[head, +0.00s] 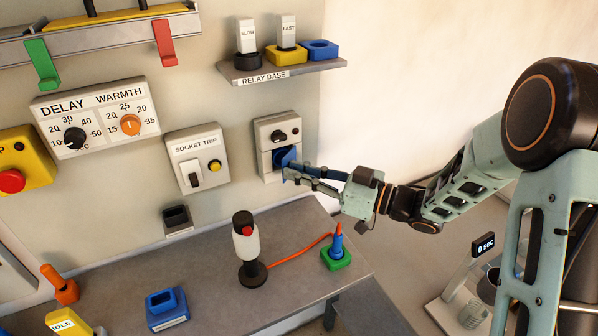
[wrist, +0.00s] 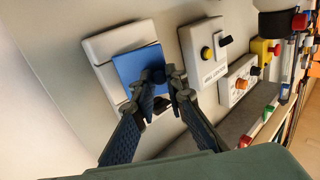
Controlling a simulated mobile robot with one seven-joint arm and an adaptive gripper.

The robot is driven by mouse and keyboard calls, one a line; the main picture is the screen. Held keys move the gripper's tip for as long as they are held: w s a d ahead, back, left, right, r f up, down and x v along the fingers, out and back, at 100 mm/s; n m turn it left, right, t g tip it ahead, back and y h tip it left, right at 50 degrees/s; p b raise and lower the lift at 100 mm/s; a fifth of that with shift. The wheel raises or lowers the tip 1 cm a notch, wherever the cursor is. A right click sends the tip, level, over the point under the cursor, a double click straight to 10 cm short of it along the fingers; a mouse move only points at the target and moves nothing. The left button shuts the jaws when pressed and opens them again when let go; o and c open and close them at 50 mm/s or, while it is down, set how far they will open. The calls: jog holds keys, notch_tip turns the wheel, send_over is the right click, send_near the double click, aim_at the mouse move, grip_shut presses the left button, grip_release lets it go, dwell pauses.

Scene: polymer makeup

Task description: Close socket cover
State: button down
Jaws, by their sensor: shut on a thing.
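The socket (head: 278,134) is a pale box on the wall with a dark knob on its upper part. Its blue socket cover (head: 284,155) is on the lower part and appears to stand out from the box; its exact angle is hard to tell. In the wrist view the cover (wrist: 135,66) is a flat blue plate in front of the pale box (wrist: 102,47). My gripper (head: 287,170) reaches in from the right. Its fingertips (wrist: 162,82) are close together at the cover's edge, shut on it. The fingers hide part of the cover and the opening behind it.
The SOCKET TRIP box (head: 197,157) is on the wall left of the socket. The RELAY BASE shelf (head: 282,72) juts out above. Below, the bench holds a white-and-black joystick (head: 246,248) and a green base (head: 336,258) with a blue plug and orange cable.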

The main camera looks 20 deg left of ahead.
aim_at(274, 160)
jog(key=shift+t, duration=0.3)
jog(key=a+m+t+h+b, duration=0.1)
jog(key=m+t+b, duration=0.1)
jog(key=t+b, duration=0.1)
jog(key=a+m+t+h+b, duration=0.1)
jog(key=m+t+b, duration=0.1)
jog(key=t+b, duration=0.1)
jog(key=a+m+t+h+b, duration=0.1)
jog(key=m+t+h+b, duration=0.1)
jog(key=m+t+b, duration=0.1)
jog(key=shift+s+a+f+t+b, duration=0.1)
jog(key=shift+s+a+t+b, duration=0.3)
jog(key=shift+b, duration=0.05)
jog(key=shift+m, duration=0.3)
jog(key=shift+w, duration=0.1)
jog(key=c, duration=1.9)
grip_release()
jog(key=shift+a, duration=0.1)
jog(key=shift+c, duration=0.2)
jog(key=shift+d+r+p, duration=0.2)
jog(key=shift+p, duration=0.2)
